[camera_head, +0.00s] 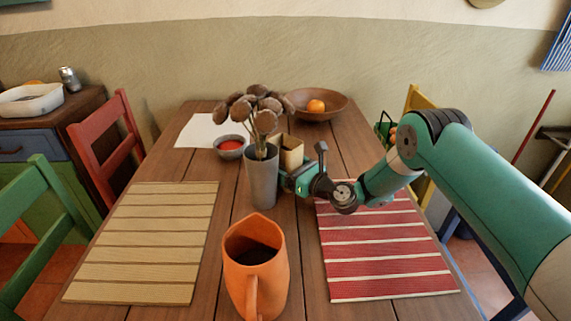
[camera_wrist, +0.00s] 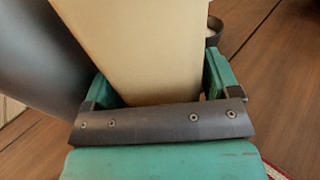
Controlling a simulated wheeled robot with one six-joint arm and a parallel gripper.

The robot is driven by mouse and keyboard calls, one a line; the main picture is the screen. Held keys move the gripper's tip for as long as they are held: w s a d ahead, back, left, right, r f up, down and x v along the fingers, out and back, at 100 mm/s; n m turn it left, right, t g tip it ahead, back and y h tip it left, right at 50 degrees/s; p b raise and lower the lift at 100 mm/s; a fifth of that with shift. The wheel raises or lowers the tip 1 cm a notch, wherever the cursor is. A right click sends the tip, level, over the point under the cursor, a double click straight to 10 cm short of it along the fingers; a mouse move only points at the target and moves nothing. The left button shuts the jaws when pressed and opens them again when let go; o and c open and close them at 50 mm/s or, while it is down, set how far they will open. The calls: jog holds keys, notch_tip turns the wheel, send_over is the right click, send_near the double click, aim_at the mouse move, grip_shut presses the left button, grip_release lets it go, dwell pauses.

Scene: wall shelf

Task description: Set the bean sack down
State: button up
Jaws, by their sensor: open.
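The bean sack (camera_head: 290,152) looks like a tan, upright, box-like packet on the wooden table, just behind and right of the grey vase. In the wrist view the sack (camera_wrist: 140,45) fills the space between my two fingers. My gripper (camera_head: 290,178) is low beside the vase, and its fingers are open, one on each side of the sack. In the wrist view a narrow gap shows by the right finger; contact on the left is unclear. The sack's base is hidden by the vase and gripper in the head view.
The grey vase (camera_head: 262,180) with dried flower heads stands close at the left of my gripper. An orange pitcher (camera_head: 255,275) is in front. A red striped mat (camera_head: 385,255), a tan mat (camera_head: 145,245), a small red-filled bowl (camera_head: 230,147) and a wooden bowl (camera_head: 335,108) lie around.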

jog(key=shift+w+a, duration=0.3)
jog(key=shift+w, duration=0.05)
jog(key=shift+c, duration=0.2)
jog(key=c, duration=0.7)
jog(key=shift+r, duration=0.1)
jog(key=c, duration=0.3)
